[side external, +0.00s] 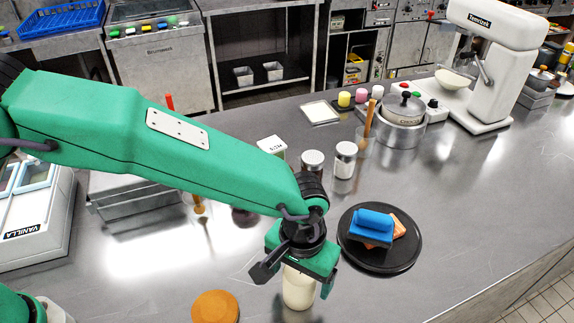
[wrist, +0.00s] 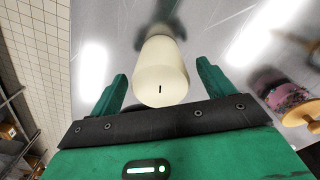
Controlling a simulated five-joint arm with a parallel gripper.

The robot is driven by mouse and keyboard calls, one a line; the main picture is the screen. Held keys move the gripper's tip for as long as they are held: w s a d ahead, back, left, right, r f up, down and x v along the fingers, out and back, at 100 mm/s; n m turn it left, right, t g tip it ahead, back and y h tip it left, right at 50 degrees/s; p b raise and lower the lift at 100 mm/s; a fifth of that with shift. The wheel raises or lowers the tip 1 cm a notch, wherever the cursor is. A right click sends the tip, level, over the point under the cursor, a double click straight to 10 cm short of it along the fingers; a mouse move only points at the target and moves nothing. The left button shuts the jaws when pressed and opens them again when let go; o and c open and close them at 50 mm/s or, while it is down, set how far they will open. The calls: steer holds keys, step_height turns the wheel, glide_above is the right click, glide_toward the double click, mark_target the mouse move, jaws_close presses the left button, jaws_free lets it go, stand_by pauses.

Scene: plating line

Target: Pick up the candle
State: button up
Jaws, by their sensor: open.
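The candle (side external: 298,288) is a cream cylinder standing upright on the steel counter, below my gripper in the side view. In the wrist view the candle (wrist: 161,75) shows its pale top and a short black wick. My gripper (side external: 300,277) is green and points down over the candle. In the wrist view the fingers of my gripper (wrist: 162,85) are apart, one on each side of the candle, with gaps visible. The gripper partly hides the candle's upper part in the side view.
A black plate (side external: 381,263) with a blue object (side external: 372,226) on it lies close right of my gripper. An orange round thing (side external: 215,306) is at left front. Two jars (side external: 345,160) (side external: 312,163) stand behind. A pot (side external: 404,108) is farther back.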

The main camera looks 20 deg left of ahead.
steer(key=shift+f, duration=1.85)
steer(key=c, duration=1.2)
